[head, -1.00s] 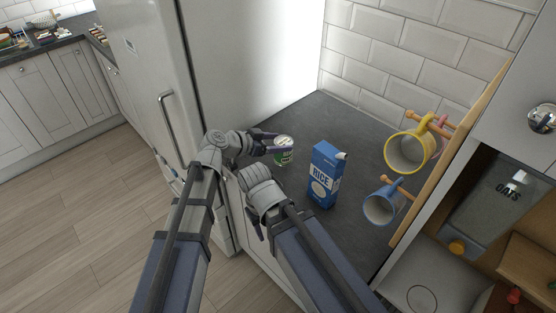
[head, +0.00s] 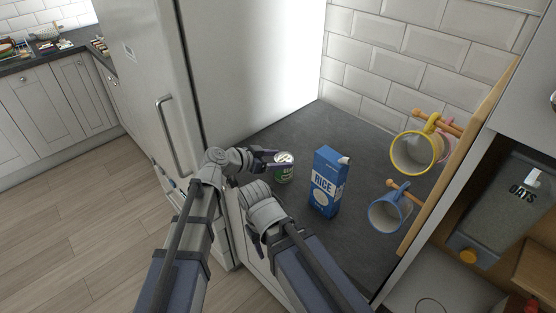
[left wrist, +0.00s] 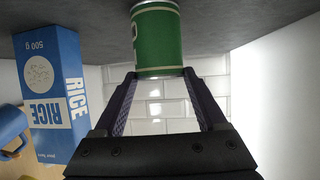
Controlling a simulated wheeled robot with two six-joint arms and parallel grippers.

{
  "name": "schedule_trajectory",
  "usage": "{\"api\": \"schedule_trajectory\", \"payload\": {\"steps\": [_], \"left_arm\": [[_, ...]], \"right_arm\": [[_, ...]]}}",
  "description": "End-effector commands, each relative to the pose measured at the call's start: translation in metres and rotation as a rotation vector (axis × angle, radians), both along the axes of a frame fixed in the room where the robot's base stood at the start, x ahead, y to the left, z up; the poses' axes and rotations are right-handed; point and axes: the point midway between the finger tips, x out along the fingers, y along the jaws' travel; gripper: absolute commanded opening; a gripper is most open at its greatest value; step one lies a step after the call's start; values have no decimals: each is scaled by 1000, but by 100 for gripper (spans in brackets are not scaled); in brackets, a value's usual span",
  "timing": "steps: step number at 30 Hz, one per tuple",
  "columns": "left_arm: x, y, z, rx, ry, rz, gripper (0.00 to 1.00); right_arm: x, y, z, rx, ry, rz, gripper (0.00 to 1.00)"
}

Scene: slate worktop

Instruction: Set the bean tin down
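The bean tin (head: 284,171), green with a pale top, is upright at the worktop (head: 300,128), left of the rice box. In the left wrist view the green tin (left wrist: 158,42) shows upside down, its base end against the worktop; I cannot tell whether a small gap is left. My left gripper (head: 277,160) reaches it from the left. Its fingertips (left wrist: 159,74) flank the tin's upper end and look to touch both sides. My right gripper (head: 257,240) is low by the worktop's front edge, away from the tin; its fingers are mostly hidden.
A blue rice box (head: 326,182) stands just right of the tin. A yellow mug (head: 416,152) and a blue mug (head: 390,210) hang on pegs further right. A fridge (head: 160,60) is at the left. Worktop behind the tin is clear.

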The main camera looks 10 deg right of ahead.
Motion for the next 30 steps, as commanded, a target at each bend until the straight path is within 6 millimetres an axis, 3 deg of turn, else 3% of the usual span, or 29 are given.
{"api": "schedule_trajectory", "payload": {"steps": [7, 17, 30], "left_arm": [[0, 0, 0, 1, 0, 0, 100], [-1, 2, 7, 1, 0, 1, 100], [-35, 71, 45, 0, 0, 4, 100]], "right_arm": [[0, 0, 0, 0, 0, 0, 50], [0, 0, 7, 0, 0, 0, 50], [0, 0, 45, 0, 0, 0, 50]]}}
